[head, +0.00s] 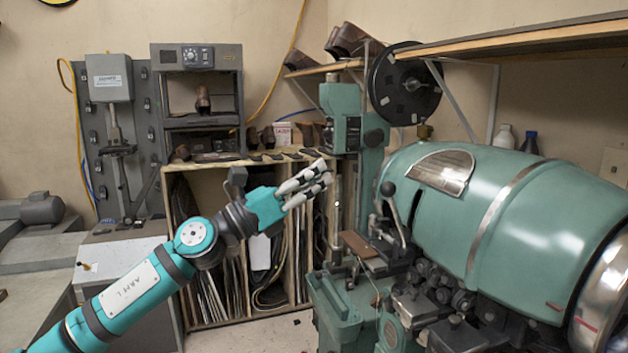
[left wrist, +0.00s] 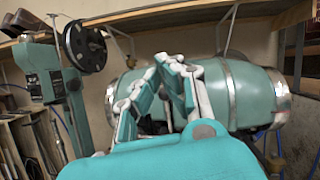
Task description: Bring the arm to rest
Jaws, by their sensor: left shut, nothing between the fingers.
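My left gripper (head: 326,178) is raised in the middle of the head view, at the end of my teal left arm. Its white and grey fingers point right, toward the sole stitcher. In the left wrist view the gripper (left wrist: 165,62) shows its fingertips drawn together with nothing held. The green sole stitcher (head: 530,205) fills the right of the head view, with its big drum and steel band. The drum (left wrist: 240,90) also shows behind the fingers in the left wrist view. My right gripper is in neither view.
A wooden rack (head: 222,319) with upright sheets stands behind my left arm. A grey machine cabinet (head: 236,58) stands above it. A black wheel (head: 404,84) and a wooden shelf (head: 530,42) are at upper right. Open floor (head: 250,338) shows in front of the rack.

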